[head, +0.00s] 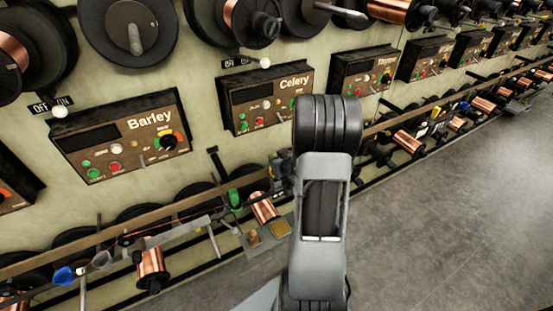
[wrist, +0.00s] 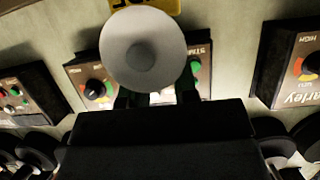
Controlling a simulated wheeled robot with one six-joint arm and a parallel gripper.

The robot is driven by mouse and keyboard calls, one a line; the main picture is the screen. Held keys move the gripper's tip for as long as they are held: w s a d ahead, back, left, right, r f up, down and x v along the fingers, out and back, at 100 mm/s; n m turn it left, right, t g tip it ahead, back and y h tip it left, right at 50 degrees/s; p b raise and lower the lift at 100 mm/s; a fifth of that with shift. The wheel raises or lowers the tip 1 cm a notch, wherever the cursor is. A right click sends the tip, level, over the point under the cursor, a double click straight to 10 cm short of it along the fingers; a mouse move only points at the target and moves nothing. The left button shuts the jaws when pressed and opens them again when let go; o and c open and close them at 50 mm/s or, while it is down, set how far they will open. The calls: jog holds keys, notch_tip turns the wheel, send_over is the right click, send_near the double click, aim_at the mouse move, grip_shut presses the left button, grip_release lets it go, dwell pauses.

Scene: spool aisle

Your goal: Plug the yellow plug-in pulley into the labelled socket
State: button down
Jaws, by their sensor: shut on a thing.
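My gripper (wrist: 158,97) shows in the wrist view, with its two dark fingers shut on a round disc-shaped pulley (wrist: 143,52). The pulley looks pale grey-white here rather than yellow, with a small round hub in its middle. It is held up in front of a control panel and hides part of it. A yellow label (wrist: 147,4) with dark lettering is on the wall just above the pulley, cut off by the top edge. I cannot make out a socket. In the head view my arm stands in the middle and the gripper and pulley cannot be seen.
Panels marked Barley (head: 125,135) and Celery (head: 268,97) stick out from the wall. Large spools (head: 128,30) hang above them. A rail (head: 180,205) with copper bobbins (head: 150,262) runs below. The grey floor (head: 450,200) at the right is clear.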

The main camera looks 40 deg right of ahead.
jog(key=shift+f+b, duration=1.65)
jog(key=shift+f, duration=0.25)
jog(key=c, duration=0.8)
grip_release()
jog(key=p+v, duration=1.3)
jog(key=p, duration=0.1)
jog(key=shift+s+p, duration=0.3)
jog(key=shift+s, duration=0.05)
jog(key=shift+r, duration=0.1)
